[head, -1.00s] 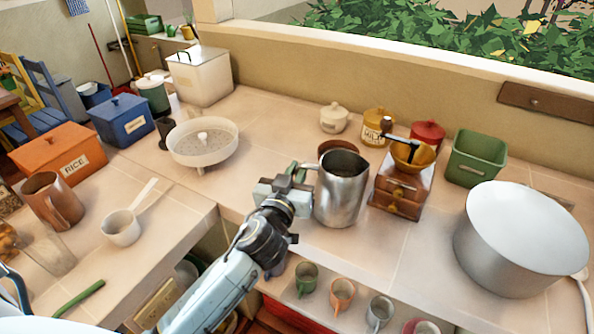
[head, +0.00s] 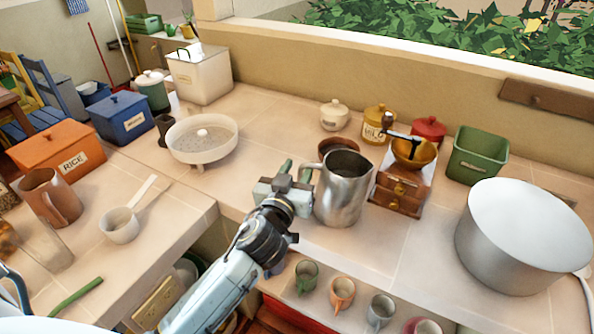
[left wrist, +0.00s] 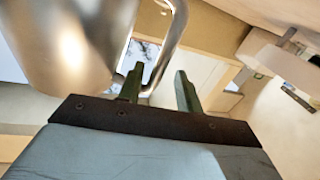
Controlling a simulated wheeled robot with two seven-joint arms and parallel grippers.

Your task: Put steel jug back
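The steel jug (head: 343,190) stands upright on the tiled counter, in front of a brown bowl and left of the coffee grinder. Its handle points left, towards my left gripper (head: 295,173). In the left wrist view the jug (left wrist: 70,45) fills the upper left. There my left gripper (left wrist: 160,82) has its two green fingers apart. The jug's handle shows in the gap between them; I cannot tell how deep it sits, and no finger is seen clamped on it. My right gripper is not in view.
A wooden coffee grinder (head: 402,185) stands close right of the jug. A brown bowl (head: 338,146) is just behind it. A large pot (head: 520,245) is at the right. Several mugs hang or stand below the counter edge. Counter left of my gripper is clear up to the white dish (head: 203,152).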

